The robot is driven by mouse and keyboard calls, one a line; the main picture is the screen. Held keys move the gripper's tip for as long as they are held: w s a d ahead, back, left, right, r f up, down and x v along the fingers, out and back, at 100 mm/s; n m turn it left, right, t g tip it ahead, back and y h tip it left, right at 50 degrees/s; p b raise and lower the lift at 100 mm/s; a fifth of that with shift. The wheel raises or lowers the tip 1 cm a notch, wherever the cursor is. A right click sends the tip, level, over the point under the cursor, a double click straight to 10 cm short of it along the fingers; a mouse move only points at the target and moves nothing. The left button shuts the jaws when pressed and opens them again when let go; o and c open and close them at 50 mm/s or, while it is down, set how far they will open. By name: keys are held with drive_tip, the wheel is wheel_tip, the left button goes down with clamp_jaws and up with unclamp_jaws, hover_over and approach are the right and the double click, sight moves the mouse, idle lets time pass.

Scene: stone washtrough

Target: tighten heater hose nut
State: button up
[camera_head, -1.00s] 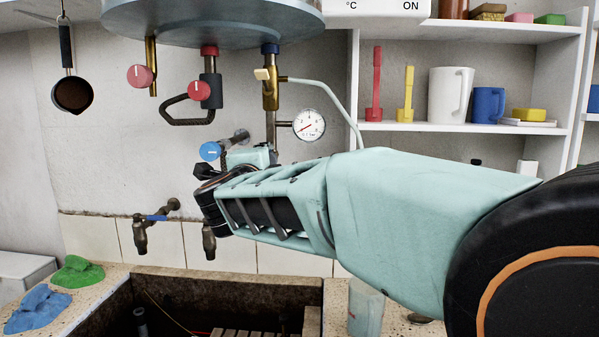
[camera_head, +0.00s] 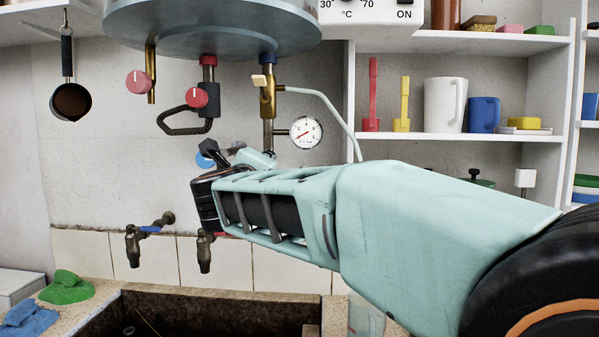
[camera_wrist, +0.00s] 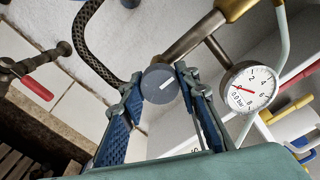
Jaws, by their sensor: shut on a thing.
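My gripper (camera_wrist: 157,79) is shut on a round grey nut (camera_wrist: 158,86) with a short white mark on its face. Its two blue-padded fingers lie on either side of the nut. The heater (camera_head: 210,25) hangs above.
A gauge (camera_head: 306,132) sits close right of my gripper. Two taps (camera_head: 133,248) (camera_head: 204,252) project below, over the stone trough (camera_head: 190,315). Red knobs (camera_head: 137,82) (camera_head: 196,97) hang above. Shelves (camera_head: 470,136) stand right.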

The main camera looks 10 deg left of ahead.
idle(0.3)
drive_tip(key=o, duration=1.2)
drive_tip(key=shift+c, duration=0.2)
